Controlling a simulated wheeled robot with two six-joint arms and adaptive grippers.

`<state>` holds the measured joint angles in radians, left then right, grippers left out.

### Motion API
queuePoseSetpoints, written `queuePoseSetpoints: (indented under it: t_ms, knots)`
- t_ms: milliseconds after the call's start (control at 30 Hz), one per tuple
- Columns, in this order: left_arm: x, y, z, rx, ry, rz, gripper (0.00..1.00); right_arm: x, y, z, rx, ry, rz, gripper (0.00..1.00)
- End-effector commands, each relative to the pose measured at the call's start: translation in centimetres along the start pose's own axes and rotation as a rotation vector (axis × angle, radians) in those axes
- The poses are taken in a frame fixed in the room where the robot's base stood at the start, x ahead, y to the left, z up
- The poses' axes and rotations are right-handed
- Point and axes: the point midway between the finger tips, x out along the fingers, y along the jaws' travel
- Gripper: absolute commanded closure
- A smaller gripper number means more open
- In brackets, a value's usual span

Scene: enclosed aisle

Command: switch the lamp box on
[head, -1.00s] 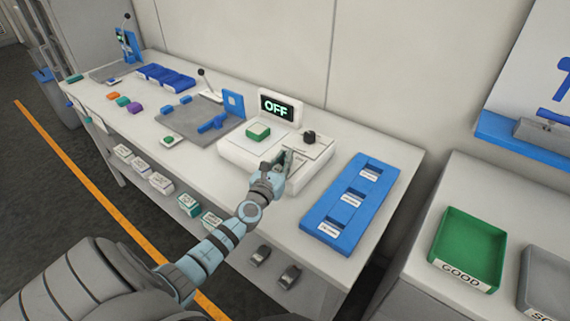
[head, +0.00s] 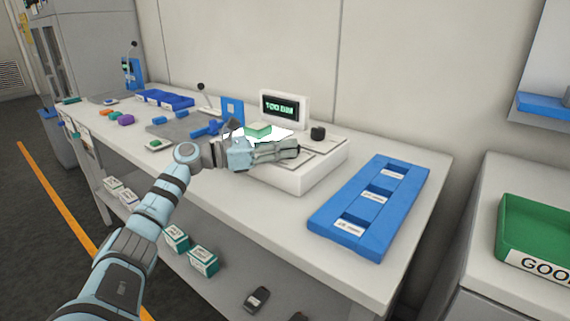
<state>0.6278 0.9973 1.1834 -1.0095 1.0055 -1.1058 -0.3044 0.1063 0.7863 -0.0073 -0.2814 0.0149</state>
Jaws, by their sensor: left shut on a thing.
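The lamp box (head: 297,180) is a white box on the bench with a raised display (head: 284,108) at its back. The display appears to read "TOO DIM" in green. A white plate (head: 274,136) on its top glows, and a green block (head: 257,129) sits there. A black knob (head: 318,132) stands at the right of the top. My left gripper (head: 288,148) reaches over the top from the left, its fingers pointing right, short of the knob. It is shut on a small control of the box, which the fingers hide. My right gripper is out of view.
A blue tray (head: 334,238) with labelled slots lies right of the box. A grey board with blue parts (head: 205,129) lies to the left. A green bin (head: 535,232) marked GOOD stands on the right cabinet. Bare bench lies in front of the box.

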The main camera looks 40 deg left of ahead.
Motion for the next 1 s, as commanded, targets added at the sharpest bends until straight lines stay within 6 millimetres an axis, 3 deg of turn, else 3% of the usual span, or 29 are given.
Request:
queuePoseSetpoints:
  t_ms: [400,867,900,1000]
  knots:
    - [0.05,0.28,0.28,0.002,-0.003,-0.156,1.00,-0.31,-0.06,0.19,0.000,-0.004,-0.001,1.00]
    - [0.08,0.09,0.25,0.002,-0.003,-0.174,1.00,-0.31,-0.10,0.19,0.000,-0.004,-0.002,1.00]
    - [0.09,0.09,0.24,0.002,-0.003,-0.174,0.80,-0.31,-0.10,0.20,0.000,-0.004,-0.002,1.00]
    - [0.09,0.07,0.22,0.001,-0.003,-0.174,0.67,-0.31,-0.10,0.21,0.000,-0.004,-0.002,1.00]
